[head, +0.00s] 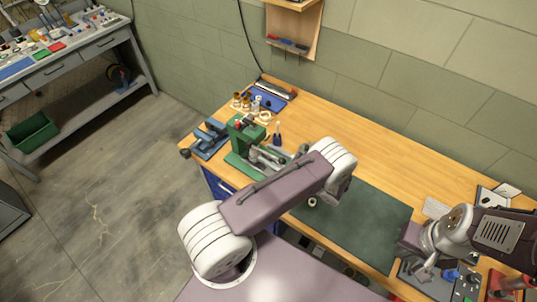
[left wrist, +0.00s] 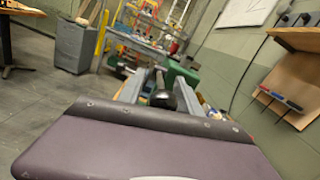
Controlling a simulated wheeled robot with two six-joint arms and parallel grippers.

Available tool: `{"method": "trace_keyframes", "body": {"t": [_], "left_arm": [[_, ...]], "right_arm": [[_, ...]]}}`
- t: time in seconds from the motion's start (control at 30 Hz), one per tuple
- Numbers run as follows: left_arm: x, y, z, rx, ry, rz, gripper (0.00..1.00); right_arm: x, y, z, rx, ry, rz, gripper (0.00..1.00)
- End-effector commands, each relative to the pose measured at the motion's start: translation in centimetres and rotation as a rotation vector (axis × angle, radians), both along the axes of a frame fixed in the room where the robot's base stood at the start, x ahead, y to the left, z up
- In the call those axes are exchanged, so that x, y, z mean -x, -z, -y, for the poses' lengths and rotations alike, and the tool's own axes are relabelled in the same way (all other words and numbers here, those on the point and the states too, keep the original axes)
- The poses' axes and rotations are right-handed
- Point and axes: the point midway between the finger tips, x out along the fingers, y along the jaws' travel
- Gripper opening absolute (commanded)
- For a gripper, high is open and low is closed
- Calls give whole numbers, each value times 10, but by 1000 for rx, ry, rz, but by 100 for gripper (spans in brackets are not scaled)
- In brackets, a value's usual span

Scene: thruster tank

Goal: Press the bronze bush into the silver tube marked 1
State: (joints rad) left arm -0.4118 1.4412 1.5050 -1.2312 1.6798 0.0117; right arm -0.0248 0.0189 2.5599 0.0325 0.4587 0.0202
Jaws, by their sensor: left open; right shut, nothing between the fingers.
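My left arm reaches across the middle of the head view to the green press (head: 246,138) on the bench. My left gripper (head: 268,158) is open at the press, partly hidden behind my own arm. In the left wrist view its grey fingers (left wrist: 146,84) stand apart, with a black round knob (left wrist: 163,98) near them. Small gold-brown and silver cylinders (head: 246,101) stand behind the press. I cannot tell which is the bronze bush or the silver tube marked 1; no number is readable. My right gripper (head: 425,268) is shut and empty at the lower right.
A blue vise (head: 210,138) stands left of the press, a blue tray (head: 277,93) behind it. A small blue-tipped bottle (head: 277,136) stands right of the press. A dark green mat (head: 365,222) is mostly clear.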

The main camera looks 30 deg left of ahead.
Motion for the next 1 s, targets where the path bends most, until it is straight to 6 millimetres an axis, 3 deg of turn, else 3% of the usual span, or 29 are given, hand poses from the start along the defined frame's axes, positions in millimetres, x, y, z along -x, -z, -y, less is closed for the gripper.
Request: {"method": "trace_keyframes", "body": {"t": [0.2, 0.4, 1.0], "left_arm": [[1, 9, 47, 3, 6, 4, 41], [4, 7, 79, 2, 1, 1, 41], [5, 5, 84, 1, 0, -1, 41]], "right_arm": [[0, 26, 0, 0, 0, 0, 0], [0, 38, 0, 0, 0, 0, 0], [0, 37, 0, 0, 0, 0, 0]]}}
